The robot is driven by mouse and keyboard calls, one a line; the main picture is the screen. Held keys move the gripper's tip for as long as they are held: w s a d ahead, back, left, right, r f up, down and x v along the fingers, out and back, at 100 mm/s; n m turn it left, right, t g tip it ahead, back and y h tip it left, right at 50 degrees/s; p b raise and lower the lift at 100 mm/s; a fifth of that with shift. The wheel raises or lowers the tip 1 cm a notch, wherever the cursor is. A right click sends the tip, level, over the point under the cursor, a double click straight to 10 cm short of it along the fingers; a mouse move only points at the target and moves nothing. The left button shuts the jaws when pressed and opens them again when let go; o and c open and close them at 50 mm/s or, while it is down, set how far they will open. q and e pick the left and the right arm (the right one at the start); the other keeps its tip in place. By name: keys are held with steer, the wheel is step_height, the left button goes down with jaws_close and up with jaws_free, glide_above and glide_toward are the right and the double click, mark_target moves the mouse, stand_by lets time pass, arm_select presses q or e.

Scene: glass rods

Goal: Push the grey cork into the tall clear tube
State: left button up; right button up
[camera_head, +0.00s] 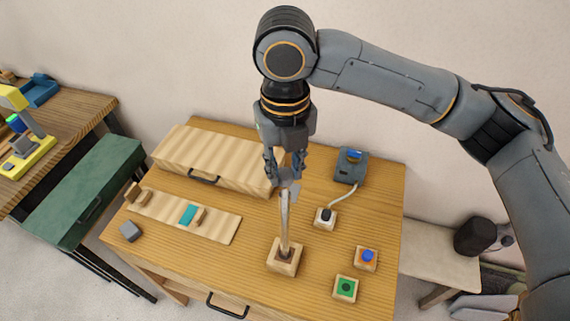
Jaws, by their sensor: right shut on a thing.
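The tall clear tube (285,222) stands roughly upright in a wooden block with a dark socket (283,262) near the front of the table. My right gripper (289,183) comes down from above and is shut at the tube's top end. A small grey thing between its fingertips looks like the grey cork, mostly hidden by the fingers. I cannot tell how deep it sits in the tube. My left gripper is not in view.
Right of the tube are a white-and-black knob block (325,218), a blue-button block (366,258) and a green-topped block (345,288). A corded grey device (350,165) stands behind. A wooden box (215,155), a board (222,227) and a grey cube (130,231) lie left.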

mark_target(285, 174)
steer(key=shift+p, duration=0.45)
stand_by(0.4)
stand_by(0.3)
steer(key=o, duration=0.5)
step_height(285, 174, up, 11)
stand_by(1.0)
stand_by(0.5)
